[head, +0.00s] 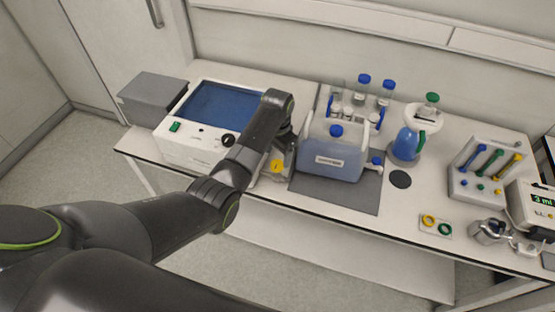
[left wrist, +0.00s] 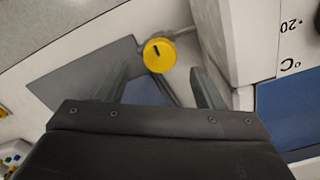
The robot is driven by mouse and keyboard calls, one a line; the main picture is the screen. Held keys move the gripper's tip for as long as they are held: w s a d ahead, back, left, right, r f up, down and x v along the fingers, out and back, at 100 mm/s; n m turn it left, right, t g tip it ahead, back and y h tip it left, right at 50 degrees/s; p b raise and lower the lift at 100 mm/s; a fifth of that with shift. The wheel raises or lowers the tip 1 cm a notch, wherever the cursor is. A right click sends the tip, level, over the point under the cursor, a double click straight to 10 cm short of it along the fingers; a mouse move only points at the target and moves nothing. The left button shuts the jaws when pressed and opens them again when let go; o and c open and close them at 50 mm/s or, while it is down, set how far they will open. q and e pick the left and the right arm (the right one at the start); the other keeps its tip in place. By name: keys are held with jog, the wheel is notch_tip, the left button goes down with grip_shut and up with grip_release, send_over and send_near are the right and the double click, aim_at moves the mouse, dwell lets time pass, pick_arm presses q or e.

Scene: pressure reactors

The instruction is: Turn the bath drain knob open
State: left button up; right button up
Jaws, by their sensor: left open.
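The bath drain knob is a round yellow knob with a short dark mark. In the left wrist view the yellow knob (left wrist: 159,55) sits just beyond and between the two open fingers of my left gripper (left wrist: 160,88), with a grey stem running from it to the white bath housing (left wrist: 222,40). No contact between fingers and knob shows. In the head view the yellow knob (head: 277,166) is at the right front side of the white water bath (head: 185,150), and my left gripper (head: 284,150) is right by it, partly hidden by my arm. My right gripper is not in view.
A blue-filled carboy (head: 333,155) stands on a grey mat (head: 350,195) just right of my left gripper. Behind it is a rack with blue-capped bottles (head: 362,90). A grey box (head: 150,97) stands left of the bath.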

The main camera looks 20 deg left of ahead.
aim_at(278, 163)
pick_arm(q)
jog(key=shift+f, duration=1.9)
jog(key=c, duration=1)
